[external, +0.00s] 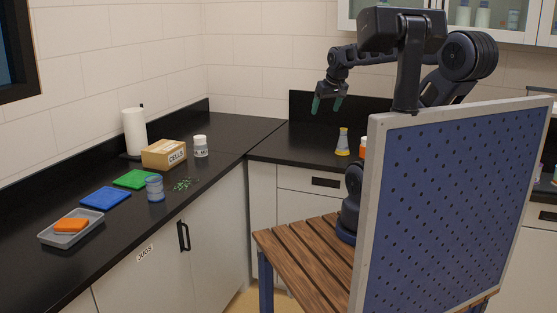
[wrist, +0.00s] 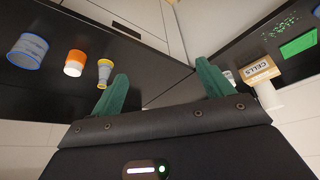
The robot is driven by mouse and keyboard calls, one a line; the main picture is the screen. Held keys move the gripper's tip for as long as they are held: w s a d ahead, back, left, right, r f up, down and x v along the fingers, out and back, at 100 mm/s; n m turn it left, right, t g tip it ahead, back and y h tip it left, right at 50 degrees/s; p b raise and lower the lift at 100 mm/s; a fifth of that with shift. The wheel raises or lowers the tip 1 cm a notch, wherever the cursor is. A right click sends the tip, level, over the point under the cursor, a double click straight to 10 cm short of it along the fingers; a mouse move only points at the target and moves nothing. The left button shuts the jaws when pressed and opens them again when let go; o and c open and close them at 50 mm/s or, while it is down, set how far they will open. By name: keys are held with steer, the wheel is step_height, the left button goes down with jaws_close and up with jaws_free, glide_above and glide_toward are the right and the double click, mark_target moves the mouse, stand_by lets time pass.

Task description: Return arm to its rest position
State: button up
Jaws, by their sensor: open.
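My gripper (external: 327,107) is raised above the black counter near the back corner, with its two green fingers pointing down and apart. In the wrist view the fingers of my gripper (wrist: 162,76) are spread with nothing between them. My arm reaches left from above the blue pegboard, and its base stands on the wooden slatted table (external: 305,250). The pegboard hides part of the arm.
A yellow flask (external: 342,143) and an orange container (wrist: 75,63) stand on the counter below. The left counter holds a cells box (external: 164,154), white-capped bottle (external: 200,146), blue jar (external: 154,188), mats and a tray (external: 72,238). The pegboard (external: 450,200) stands right.

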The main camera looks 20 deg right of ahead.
steer(key=s, duration=0.1)
steer(key=s+d+f, duration=0.1)
steer(key=s, duration=0.1)
steer(key=shift+d+f+m, duration=0.25)
steer(key=shift+d+m, duration=0.05)
